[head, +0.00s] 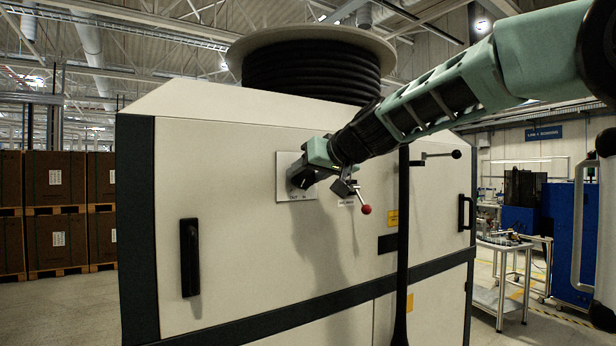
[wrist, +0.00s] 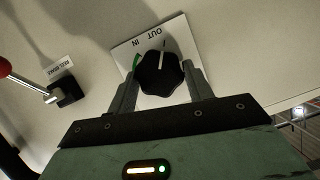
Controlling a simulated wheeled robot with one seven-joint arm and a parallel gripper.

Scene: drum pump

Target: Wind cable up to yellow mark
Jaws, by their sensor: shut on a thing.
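My gripper (head: 300,176) is at the front of the cream cabinet (head: 230,150). In the wrist view its two fingers (wrist: 163,78) are shut on the sides of a black lobed knob (wrist: 160,74). The knob sits on a white plate (wrist: 122,52) lettered OUT and IN, with a green mark beside it. The knob's white line points roughly toward the plate's lettered edge. A reel (head: 312,68) wound with black cable stands on top of the cabinet. A black cable (head: 403,250) hangs down the front. No yellow mark shows on the visible cable.
A red-tipped lever (wrist: 50,97) labelled reel brake is beside the knob; its red ball (head: 366,209) shows below my gripper. Another lever (head: 442,155) is farther right. Black handles (head: 189,257) stick out from the cabinet. Boxes on pallets (head: 55,215) stand left.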

